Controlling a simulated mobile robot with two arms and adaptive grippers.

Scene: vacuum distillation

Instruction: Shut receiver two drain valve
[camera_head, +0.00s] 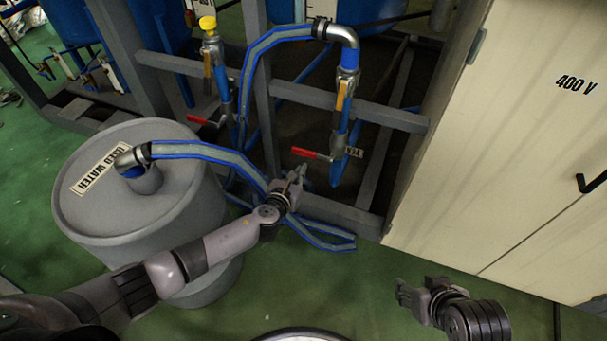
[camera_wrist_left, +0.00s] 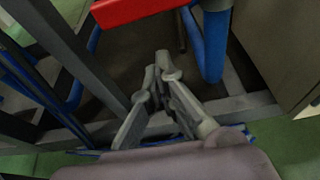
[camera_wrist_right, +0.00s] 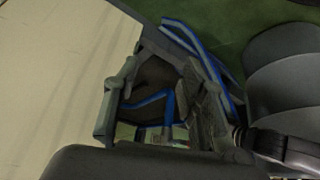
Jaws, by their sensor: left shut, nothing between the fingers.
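A valve with a red lever handle (camera_head: 308,154) sits on the right vertical blue pipe (camera_head: 340,150). Its lever lies roughly level, across the pipe, pointing left. The red lever also shows large at the top of the left wrist view (camera_wrist_left: 130,10). My left gripper (camera_head: 301,170) is shut and empty, just below the lever and apart from it as far as I can tell. A second red lever (camera_head: 203,121) is on the left pipe. My right gripper (camera_head: 400,290) is open and empty, low at the right, over the floor.
A grey drum (camera_head: 85,215) labelled "USED WATER" stands left, with a blue-edged hose (camera_head: 205,153) near my left arm. Grey frame bars (camera_head: 385,115) surround the pipes. A cream cabinet (camera_head: 500,140) marked "400 V" stands right. Green floor (camera_head: 330,290) is open in front.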

